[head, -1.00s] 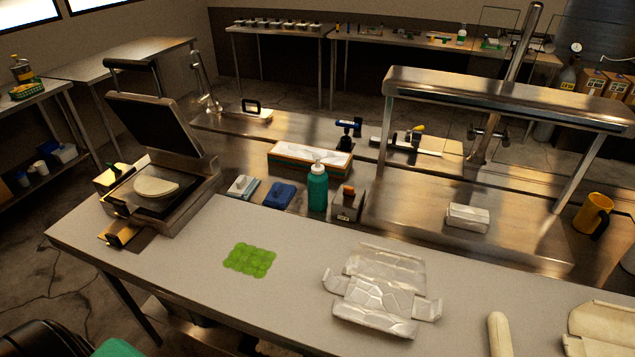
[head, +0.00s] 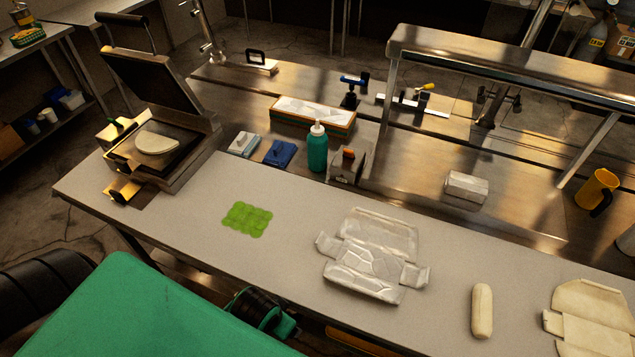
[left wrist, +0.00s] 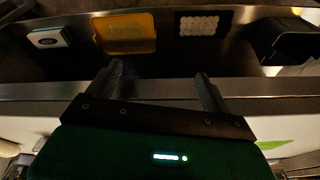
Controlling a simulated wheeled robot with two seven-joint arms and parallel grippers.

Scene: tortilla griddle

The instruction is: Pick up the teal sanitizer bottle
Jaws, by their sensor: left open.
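The teal sanitizer bottle (head: 317,152) with a white cap stands upright at the back of the counter, beside a blue folded cloth and a small metal box. My left gripper (left wrist: 160,78) shows in the left wrist view with its two fingers spread apart and nothing between them. It is in front of a shelf below the counter, well away from the bottle, and the bottle is not in that view. In the head view my green left arm fills the lower left, low at the counter's front edge. My right gripper is not in view.
A griddle press (head: 157,143) with its lid raised holds a tortilla at the left. A metal overshelf (head: 510,75) spans the right. Below the counter, a yellow bin (left wrist: 126,34) stands.

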